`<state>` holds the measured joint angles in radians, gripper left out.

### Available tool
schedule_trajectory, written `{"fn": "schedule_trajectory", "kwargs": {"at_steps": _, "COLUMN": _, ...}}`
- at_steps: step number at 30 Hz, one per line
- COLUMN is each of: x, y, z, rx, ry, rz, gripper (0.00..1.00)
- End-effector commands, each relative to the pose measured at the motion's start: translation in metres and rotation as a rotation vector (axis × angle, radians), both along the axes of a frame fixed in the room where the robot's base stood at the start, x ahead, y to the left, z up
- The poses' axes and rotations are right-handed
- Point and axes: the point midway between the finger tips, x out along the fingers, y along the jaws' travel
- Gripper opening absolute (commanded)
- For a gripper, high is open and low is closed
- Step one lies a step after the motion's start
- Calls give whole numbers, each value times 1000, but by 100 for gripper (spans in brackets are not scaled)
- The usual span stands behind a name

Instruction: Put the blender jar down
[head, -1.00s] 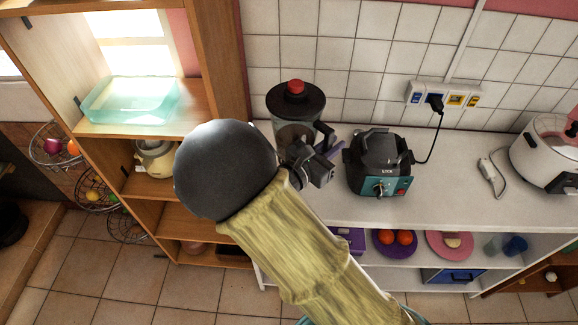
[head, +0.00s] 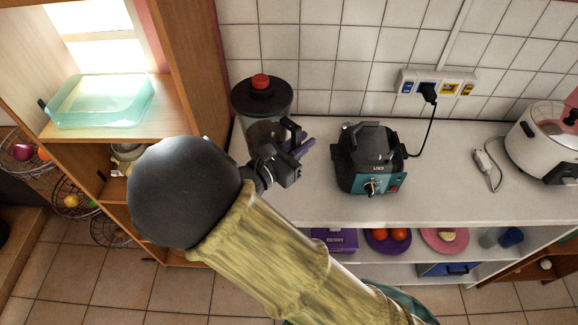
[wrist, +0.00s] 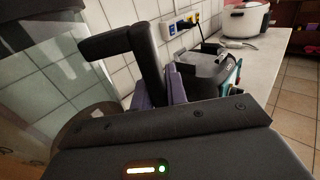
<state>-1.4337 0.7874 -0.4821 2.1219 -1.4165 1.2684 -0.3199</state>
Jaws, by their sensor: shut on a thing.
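The blender jar (head: 262,128) is clear, with a black lid and a red cap. In the head view it is upright at the left end of the white counter. Its bottom is hidden behind my arm, so I cannot tell whether it touches the counter. My gripper (head: 299,147), with purple fingers, is shut on the jar's black handle (head: 291,130). In the wrist view the handle (wrist: 150,62) stands by the purple fingers (wrist: 160,92), and the clear jar wall (wrist: 50,85) fills the left side. The blender base (head: 366,165) stands apart to the right.
A cord runs from the wall socket (head: 435,85) behind the base. A wooden shelf (head: 185,60) with a glass dish (head: 100,100) stands close on the left.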

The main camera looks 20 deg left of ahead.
Motion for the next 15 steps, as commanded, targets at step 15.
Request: {"fn": "schedule_trajectory", "kwargs": {"at_steps": 15, "x": 1, "y": -2, "z": -38, "rx": 3, "ry": -4, "rz": -5, "gripper": 0}}
